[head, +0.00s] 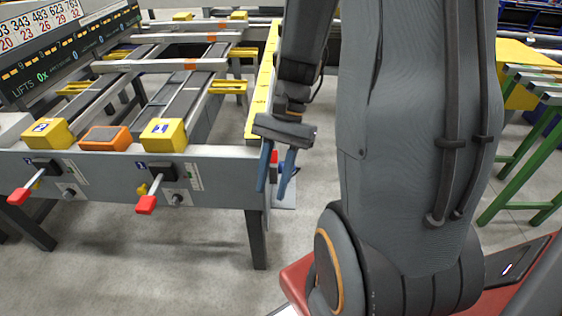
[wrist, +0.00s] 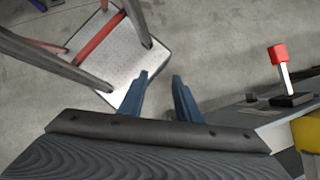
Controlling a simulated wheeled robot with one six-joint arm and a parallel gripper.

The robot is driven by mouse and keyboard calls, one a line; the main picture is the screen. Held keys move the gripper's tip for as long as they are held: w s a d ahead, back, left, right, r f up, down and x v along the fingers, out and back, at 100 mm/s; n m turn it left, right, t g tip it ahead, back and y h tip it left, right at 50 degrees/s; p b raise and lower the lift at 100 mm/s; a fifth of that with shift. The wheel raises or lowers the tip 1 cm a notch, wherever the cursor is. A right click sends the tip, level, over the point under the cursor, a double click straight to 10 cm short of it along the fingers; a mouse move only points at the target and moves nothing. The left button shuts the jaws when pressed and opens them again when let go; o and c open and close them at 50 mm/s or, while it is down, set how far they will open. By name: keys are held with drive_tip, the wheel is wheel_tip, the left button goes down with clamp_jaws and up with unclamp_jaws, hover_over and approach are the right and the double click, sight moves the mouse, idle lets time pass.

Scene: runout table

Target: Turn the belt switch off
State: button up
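Two lever switches with red ends stick out from the table's grey front panel in the head view: a left lever (head: 20,196) and a right lever (head: 146,204). Both point out and down to the left. I cannot tell for sure which is the belt switch. In the wrist view one red-capped lever (wrist: 279,55) with a white shaft and black base shows at the right. My gripper (head: 273,190) hangs near the table's right front corner, right of both levers. Its blue fingers, also in the wrist view (wrist: 160,80), are apart with nothing between them.
The runout table (head: 218,176) carries yellow blocks (head: 168,135) and an orange block (head: 106,138) along its front. Dark round knobs (head: 178,199) sit beside the levers. A green-legged stand (head: 515,160) is at the right. The floor (head: 150,260) in front is clear.

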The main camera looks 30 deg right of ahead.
drive_tip(key=w+d+f+m+t+y+b, duration=0.5)
drive_tip(key=d+m+t, duration=0.2)
drive_tip(key=d+m, duration=0.3)
drive_tip(key=w+d+f+m+t+y+b, duration=0.55)
drive_tip(key=d+m, duration=0.35)
drive_tip(key=m, duration=0.3)
drive_tip(key=x, duration=0.7)
drive_tip(key=shift+w+a+r+t+p, duration=0.2)
drive_tip(key=shift+w+r+t+p, duration=0.1)
drive_tip(key=shift+w+r+t, duration=0.2)
drive_tip(key=shift+h, duration=0.25)
drive_tip(key=shift+c, duration=0.3)
clamp_jaws()
